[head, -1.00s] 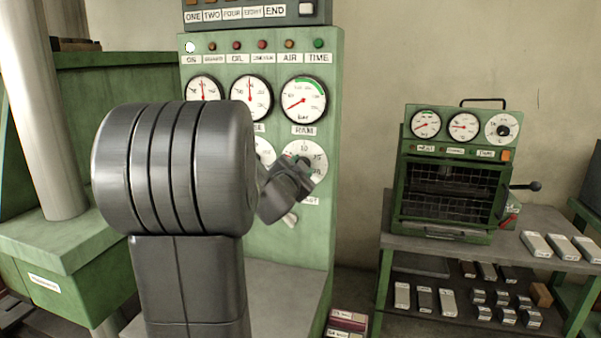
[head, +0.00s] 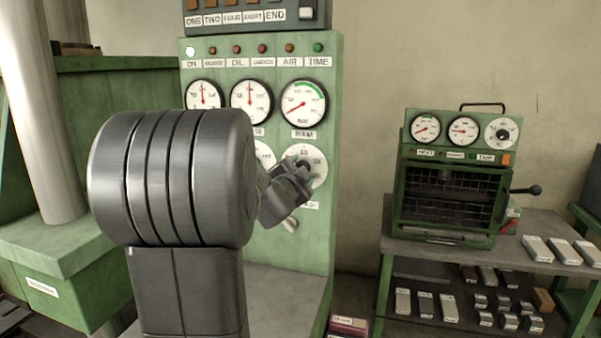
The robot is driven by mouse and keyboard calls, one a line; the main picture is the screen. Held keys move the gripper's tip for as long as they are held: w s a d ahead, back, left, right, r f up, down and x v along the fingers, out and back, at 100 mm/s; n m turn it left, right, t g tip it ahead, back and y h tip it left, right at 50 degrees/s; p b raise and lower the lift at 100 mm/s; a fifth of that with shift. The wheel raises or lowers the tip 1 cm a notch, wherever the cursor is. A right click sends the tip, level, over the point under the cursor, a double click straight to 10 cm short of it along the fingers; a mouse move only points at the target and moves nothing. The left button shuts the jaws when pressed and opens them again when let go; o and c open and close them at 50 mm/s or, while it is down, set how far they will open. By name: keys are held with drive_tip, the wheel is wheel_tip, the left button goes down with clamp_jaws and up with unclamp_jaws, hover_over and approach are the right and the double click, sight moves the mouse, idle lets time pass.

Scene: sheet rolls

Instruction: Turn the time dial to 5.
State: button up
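My gripper (head: 299,168) is in front of a white round dial (head: 320,165) at the lower right of the green control panel (head: 250,170). It covers the dial's middle and left part, so the knob and pointer cannot be seen. The dial's printed numbers are too blurred to read, and the label below it is mostly hidden. I cannot tell whether the fingers are closed on the knob. A second white dial with a dark knob (head: 502,133) sits at the top right of the small green oven (head: 450,226), above a small label.
Several gauges, such as the ram gauge (head: 304,103), and a row of lamps are above my gripper. My arm hides much of the panel's left half. A grey table (head: 540,236) at the right bears the oven and several pale blocks. The wall between panel and oven is bare.

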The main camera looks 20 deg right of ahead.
idle(0.3)
drive_tip(key=v, duration=1.3)
drive_tip(key=shift+s+a, duration=0.25)
drive_tip(key=shift+s, duration=0.05)
drive_tip(key=x, duration=1.4)
drive_tip(key=shift+s, duration=0.1)
